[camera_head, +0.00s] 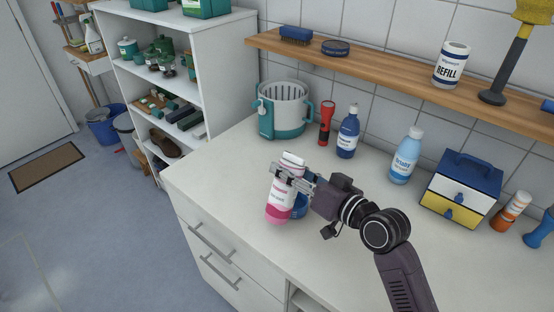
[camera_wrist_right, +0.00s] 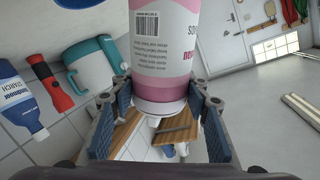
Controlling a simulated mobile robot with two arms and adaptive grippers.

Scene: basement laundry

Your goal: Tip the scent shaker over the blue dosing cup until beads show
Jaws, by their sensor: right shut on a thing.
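The scent shaker (camera_head: 281,196), a white and pink bottle, is tilted above the counter in the head view, its pink end pointing down and its white end up. My right gripper (camera_head: 284,177) is shut around it. The wrist view shows the shaker (camera_wrist_right: 165,52) close up between both fingers (camera_wrist_right: 160,106), with a barcode label. The blue dosing cup (camera_head: 301,208) shows just right of the shaker's pink end, partly hidden by the shaker. Its inside is not visible, and I see no beads. My left gripper is not in view.
On the counter (camera_head: 225,185), a white and teal basket (camera_head: 283,108), red flashlight (camera_head: 326,124), dark blue bottle (camera_head: 348,132), light blue bottle (camera_head: 405,157) and drawer box (camera_head: 461,188) stand toward the wall. A wooden shelf (camera_head: 400,82) runs above. The counter's left front is clear.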

